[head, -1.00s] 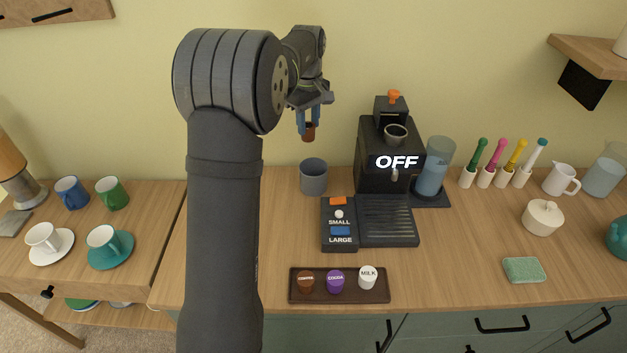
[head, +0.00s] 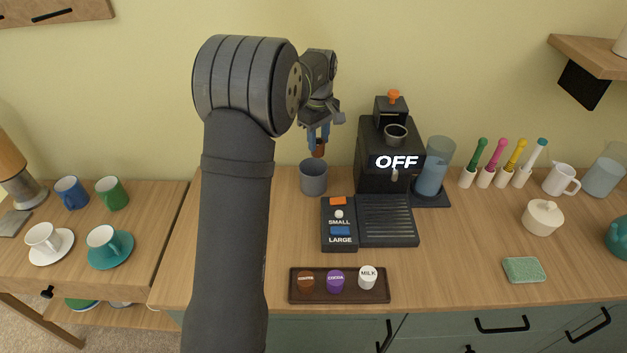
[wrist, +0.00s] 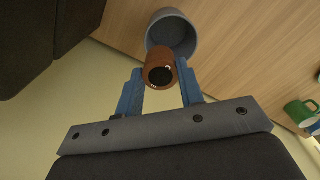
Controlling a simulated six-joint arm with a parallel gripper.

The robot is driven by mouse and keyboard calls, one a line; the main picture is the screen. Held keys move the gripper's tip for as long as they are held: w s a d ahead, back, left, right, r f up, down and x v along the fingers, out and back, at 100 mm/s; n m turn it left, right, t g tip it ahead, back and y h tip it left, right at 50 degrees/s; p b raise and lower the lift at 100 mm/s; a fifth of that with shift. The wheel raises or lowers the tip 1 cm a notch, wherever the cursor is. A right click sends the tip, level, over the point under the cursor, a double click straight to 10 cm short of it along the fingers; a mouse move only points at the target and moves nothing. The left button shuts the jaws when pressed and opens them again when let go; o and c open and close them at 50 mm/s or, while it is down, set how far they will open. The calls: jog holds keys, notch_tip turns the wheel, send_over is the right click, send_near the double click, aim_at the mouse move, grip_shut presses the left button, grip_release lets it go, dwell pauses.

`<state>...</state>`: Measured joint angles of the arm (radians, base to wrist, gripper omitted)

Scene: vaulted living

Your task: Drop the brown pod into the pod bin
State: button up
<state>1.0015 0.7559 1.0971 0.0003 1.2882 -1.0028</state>
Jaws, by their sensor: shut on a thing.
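The brown pod (head: 318,148) is held between the blue fingers of my gripper (head: 318,137). In the wrist view the pod (wrist: 159,72) sits between the two fingertips (wrist: 160,85), with a dark round spot on its near end. The pod bin, a grey open cylinder (head: 313,180), stands on the counter left of the coffee machine. In the head view the pod is above the bin's rim, slightly right of its middle. In the wrist view the bin (wrist: 172,33) shows just beyond the pod, and its inside looks empty where visible.
The black coffee machine (head: 375,165), reading OFF, stands close to the right of the bin. A tray (head: 340,297) with brown, purple and white pods lies at the counter's front. Cups and mugs (head: 112,193) stand at the left. The counter left of the bin is clear.

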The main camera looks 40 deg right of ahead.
jog(key=o, duration=1)
jog(key=shift+r, duration=0.1)
notch_tip(320, 180, up, 17)
jog(key=shift+r, duration=0.15)
notch_tip(320, 180, down, 17)
jog(key=shift+f, duration=0.2)
jog(key=shift+r, duration=0.95)
jog(key=shift+f, duration=0.1)
